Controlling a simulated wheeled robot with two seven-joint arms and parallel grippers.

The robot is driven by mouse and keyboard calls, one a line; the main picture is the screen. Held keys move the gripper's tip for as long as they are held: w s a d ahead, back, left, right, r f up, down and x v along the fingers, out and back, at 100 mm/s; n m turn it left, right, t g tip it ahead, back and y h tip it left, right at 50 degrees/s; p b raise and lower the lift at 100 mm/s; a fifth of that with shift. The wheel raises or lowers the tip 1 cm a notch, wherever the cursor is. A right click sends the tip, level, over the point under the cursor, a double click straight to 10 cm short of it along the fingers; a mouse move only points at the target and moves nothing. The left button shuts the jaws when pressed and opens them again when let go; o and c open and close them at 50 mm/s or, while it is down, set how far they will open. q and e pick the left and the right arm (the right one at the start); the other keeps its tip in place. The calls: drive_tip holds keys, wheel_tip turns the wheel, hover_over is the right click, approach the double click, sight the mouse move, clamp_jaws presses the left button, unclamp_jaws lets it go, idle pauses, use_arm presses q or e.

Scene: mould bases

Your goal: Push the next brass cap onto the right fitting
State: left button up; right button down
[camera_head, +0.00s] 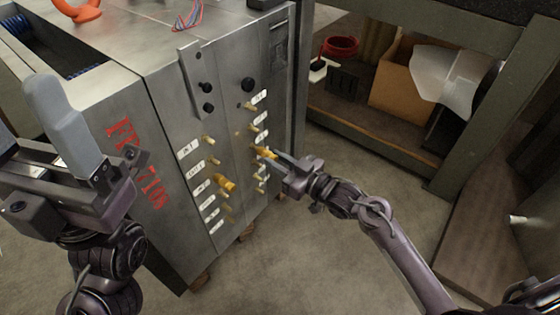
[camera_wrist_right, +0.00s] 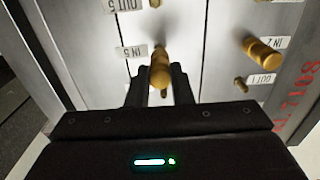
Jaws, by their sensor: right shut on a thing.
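The steel mould base (camera_head: 170,120) carries two columns of small brass fittings with white labels on its front face. My right gripper (camera_head: 279,157) is at the right column, shut on a brass cap (camera_head: 264,152). In the right wrist view this cap (camera_wrist_right: 160,72) is between the fingertips (camera_wrist_right: 160,88), in line with the fitting beside the "IN 5" label. I cannot tell whether it is fully seated. Another brass cap (camera_head: 225,184) sits on a left-column fitting; it also shows by the "IN 2" label (camera_wrist_right: 262,50). My left gripper (camera_head: 65,125) is raised at the left, away from the fittings; its opening is unclear.
A metal bar with black knobs (camera_head: 194,80) stands out above the left column. Bare fittings (camera_head: 209,140) lie close around the capped ones. A shelf with a cardboard box (camera_head: 400,85) stands at the right. The floor between is clear.

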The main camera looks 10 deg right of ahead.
drive_tip(key=shift+w+a, duration=0.15)
idle(0.3)
drive_tip(key=shift+w+a, duration=0.1)
drive_tip(key=shift+w, duration=0.05)
drive_tip(key=shift+w+a, duration=0.1)
drive_tip(key=shift+w, duration=0.15)
drive_tip(key=shift+w+a, duration=0.35)
idle(0.4)
drive_tip(key=c, duration=0.8)
unclamp_jaws()
drive_tip(key=shift+p, duration=0.3)
